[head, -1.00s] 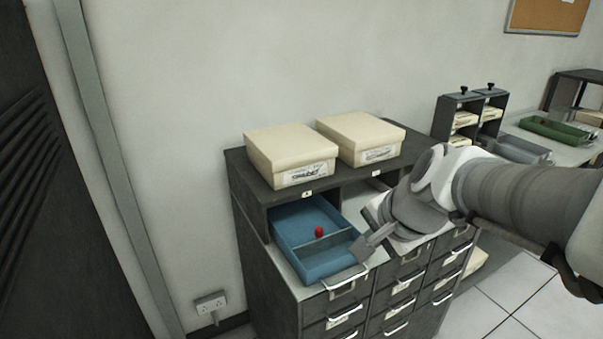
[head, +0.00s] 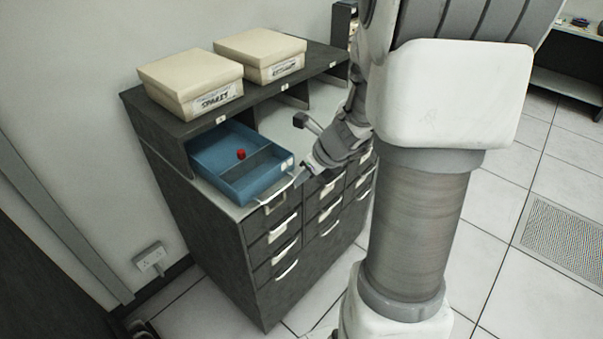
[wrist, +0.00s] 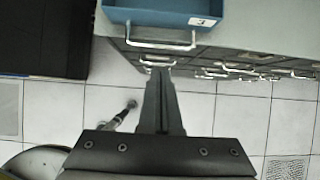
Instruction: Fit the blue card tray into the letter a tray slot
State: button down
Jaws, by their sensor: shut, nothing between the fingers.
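The blue card tray (head: 242,183) sits partly inside the left slot of the cabinet's top shelf, under a small label (head: 221,119). Its rear is under the shelf top and its front part stands out over the ledge. Its pale handle (head: 275,192) shows at the front, and in the wrist view the tray (wrist: 150,14) and handle (wrist: 162,44) are at the top. My gripper (head: 302,178) is just in front of the tray's right front corner, shut and empty. In the wrist view the fingers (wrist: 160,76) point toward the handle, seemingly apart from it.
A small red object (head: 241,154) is inside the tray behind its divider. Two cream boxes (head: 190,80) (head: 259,53) stand on the cabinet top. Empty slots (head: 290,112) lie right of the tray. Drawers with handles (head: 277,230) are below.

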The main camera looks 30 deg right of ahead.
aim_at(240, 157)
jog(key=b+x, duration=0.4)
jog(key=x, duration=0.4)
jog(key=shift+b, duration=0.35)
jog(key=shift+w+a+p, duration=0.65)
jog(key=shift+w+p, duration=0.3)
jog(key=shift+w, duration=0.8)
jog(key=shift+w+a+p, duration=0.7)
jog(key=shift+w+p, duration=0.3)
jog(key=shift+w, duration=0.75)
jog(key=shift+w+a+p, duration=0.65)
jog(key=shift+w+p, duration=0.3)
jog(key=shift+w, duration=0.8)
jog(key=shift+w+a+r+p, duration=0.1)
jog(key=shift+w+a+p, duration=0.4)
jog(key=shift+w+p, duration=0.85)
jog(key=shift+w+a+f+p, duration=0.1)
jog(key=shift+w+a+p, duration=0.4)
jog(key=shift+w+p, duration=0.8)
jog(key=shift+w+a+r+p, duration=0.1)
jog(key=shift+w+a+p, duration=0.4)
jog(key=shift+w+p, duration=0.85)
jog(key=shift+w+b, duration=0.25)
jog(key=shift+b, duration=0.25)
jog(key=shift+s+d+b, duration=0.2)
jog(key=shift+s+b, duration=0.15)
jog(key=shift+s, duration=0.1)
jog(key=shift+p+v, duration=1.85)
jog(key=shift+v, duration=2.6)
